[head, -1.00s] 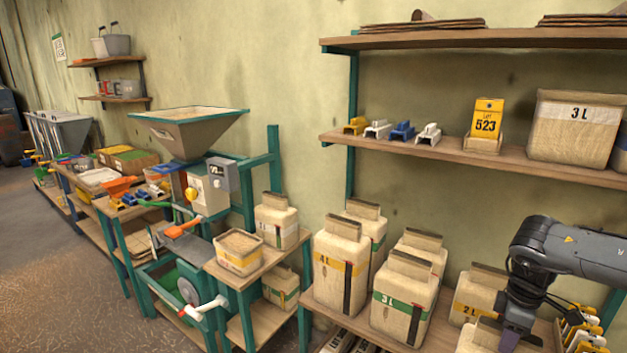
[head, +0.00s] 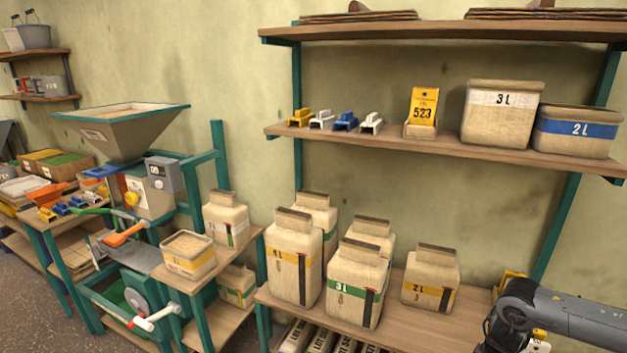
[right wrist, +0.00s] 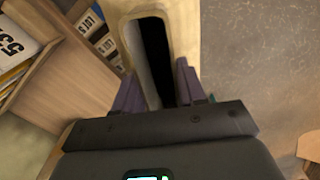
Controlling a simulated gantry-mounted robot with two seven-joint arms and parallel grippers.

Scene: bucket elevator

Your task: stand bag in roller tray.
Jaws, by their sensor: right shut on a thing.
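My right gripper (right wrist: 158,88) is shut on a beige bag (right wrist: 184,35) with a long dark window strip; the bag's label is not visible. In the head view only my right forearm shows at the lower right; the gripper and held bag are out of that view. My left gripper is in neither view. A grey metal tray (head: 137,255) sits at the machine under the hopper; I cannot tell whether it is the roller tray.
Several bags stand on the lower shelf, including 4L (head: 293,262), 3L (head: 352,290) and 2L (head: 430,280). The shelf board (head: 400,325) in front of the 2L bag is bare. An open grain box (head: 187,262) and another bag (head: 226,222) stand on the small bench.

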